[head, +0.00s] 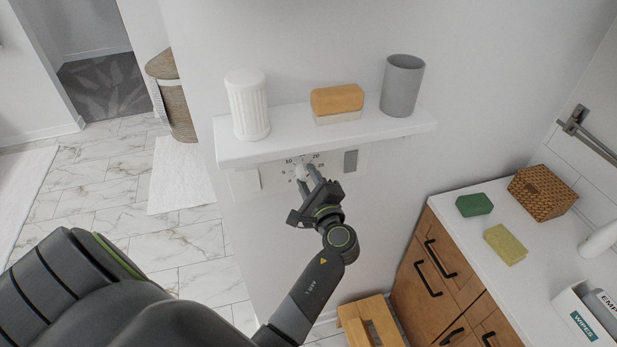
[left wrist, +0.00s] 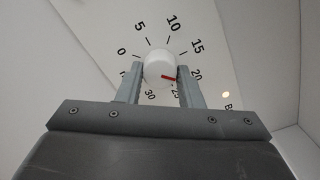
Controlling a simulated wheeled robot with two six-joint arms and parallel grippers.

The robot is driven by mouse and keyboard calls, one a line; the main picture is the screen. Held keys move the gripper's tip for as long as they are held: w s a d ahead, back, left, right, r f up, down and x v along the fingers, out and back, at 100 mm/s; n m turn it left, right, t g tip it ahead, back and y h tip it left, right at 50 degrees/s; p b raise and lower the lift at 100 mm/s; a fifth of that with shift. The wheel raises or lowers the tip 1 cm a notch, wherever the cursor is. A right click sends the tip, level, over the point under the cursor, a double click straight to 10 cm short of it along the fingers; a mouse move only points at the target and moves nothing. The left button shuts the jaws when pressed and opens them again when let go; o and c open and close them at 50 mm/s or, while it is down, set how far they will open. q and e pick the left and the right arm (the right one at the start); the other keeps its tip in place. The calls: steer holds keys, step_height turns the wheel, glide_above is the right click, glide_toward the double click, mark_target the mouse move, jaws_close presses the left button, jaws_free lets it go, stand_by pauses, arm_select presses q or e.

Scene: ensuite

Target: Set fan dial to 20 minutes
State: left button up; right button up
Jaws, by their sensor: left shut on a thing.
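The fan dial is a white round knob (head: 302,171) on a white wall panel under the shelf. In the left wrist view the knob (left wrist: 158,66) has a red mark on its lower right side, toward the 20 and 25 labels. I cannot tell exactly which value it meets. Printed numbers from 0 to 30 ring it. My left gripper (head: 309,181) is shut on the knob, one finger on each side; the left wrist view shows the fingers (left wrist: 160,84) against it. The fingers partly hide the lower numbers. My right gripper is not in view.
Above the dial a white shelf (head: 290,146) juts out, bearing a white ribbed cup (head: 248,104), an orange-topped block (head: 337,100) and a grey cup (head: 402,85). A grey switch (head: 350,161) sits right of the dial. A counter with wooden drawers (head: 432,272) stands at right; a wooden stool (head: 368,318) is below.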

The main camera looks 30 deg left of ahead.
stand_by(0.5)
arm_select(q)
steer(key=o, duration=1)
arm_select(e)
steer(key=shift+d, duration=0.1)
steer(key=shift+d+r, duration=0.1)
